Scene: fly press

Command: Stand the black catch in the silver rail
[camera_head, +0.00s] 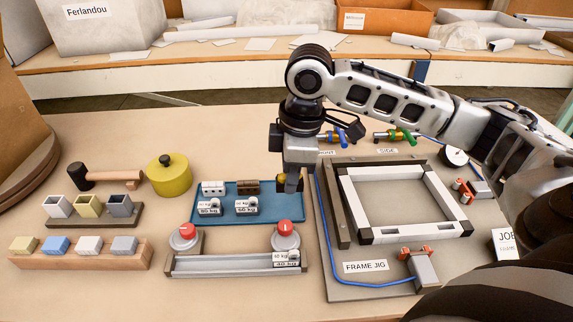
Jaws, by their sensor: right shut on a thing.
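The silver rail (220,266) lies along the front of the table, with a red-knobbed round fitting behind each end. My right gripper (289,183) is above the right edge of the blue tray, behind the rail's right end. It is shut on a small dark piece with a yellowish part, which looks like the black catch; the fingers hide most of it. The held piece is apart from the rail. A small piece with weight labels (287,259) is at the rail's right end. My left gripper is out of view.
The blue tray (225,217) holds several small blocks, two with weight labels. The frame jig (340,285) with its square frame (455,205) fills the right. A yellow lidded pot (170,176), a mallet (115,177) and block racks (80,257) stand left.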

